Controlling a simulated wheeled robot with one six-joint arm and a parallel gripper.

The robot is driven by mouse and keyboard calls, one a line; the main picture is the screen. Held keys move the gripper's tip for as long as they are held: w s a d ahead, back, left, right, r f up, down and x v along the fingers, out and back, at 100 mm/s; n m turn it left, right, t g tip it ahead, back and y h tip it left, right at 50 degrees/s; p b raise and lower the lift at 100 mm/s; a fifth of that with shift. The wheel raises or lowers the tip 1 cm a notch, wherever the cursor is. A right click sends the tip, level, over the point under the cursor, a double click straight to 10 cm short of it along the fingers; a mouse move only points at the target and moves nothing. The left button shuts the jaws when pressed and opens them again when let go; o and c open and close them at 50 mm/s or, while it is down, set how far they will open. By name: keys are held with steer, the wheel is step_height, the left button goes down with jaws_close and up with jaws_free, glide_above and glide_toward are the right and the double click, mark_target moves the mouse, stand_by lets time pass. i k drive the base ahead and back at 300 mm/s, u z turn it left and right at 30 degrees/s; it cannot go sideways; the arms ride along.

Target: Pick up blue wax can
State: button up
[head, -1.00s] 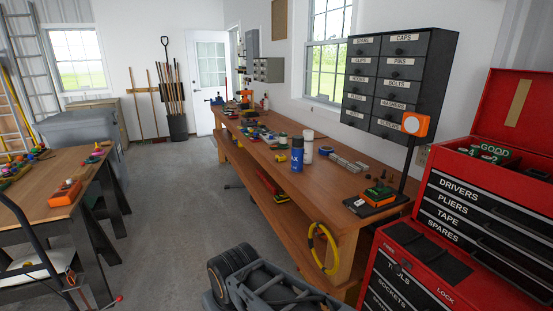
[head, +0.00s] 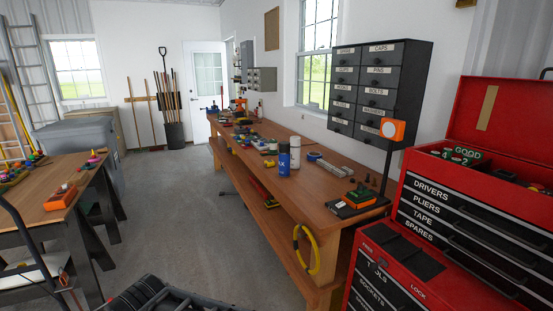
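The blue wax can (head: 284,158) stands upright on the long wooden workbench (head: 291,198) on the right. Part of a white label ending in "AX" shows on it. A white can (head: 295,152) stands close behind it, slightly to the right. My gripper cannot be made out in the head view. Only a dark part, which seems to be of my arm, shows at the bottom edge, well short of the bench. Nothing touches the blue can.
A black drawer cabinet (head: 375,92) hangs behind the bench. A red tool chest (head: 480,215) blocks the near right. A yellow coil (head: 306,250) hangs at the bench's near end. A second table (head: 40,205) is left. Grey floor (head: 190,215) between is clear.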

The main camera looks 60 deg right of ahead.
mark_target(285, 151)
steer(key=z, duration=0.3)
steer(key=i, duration=2.25)
steer(key=z, duration=1.4)
steer(key=i, duration=1.25)
steer(key=z, duration=1.5)
steer(key=i, duration=0.3)
steer(key=z, duration=0.15)
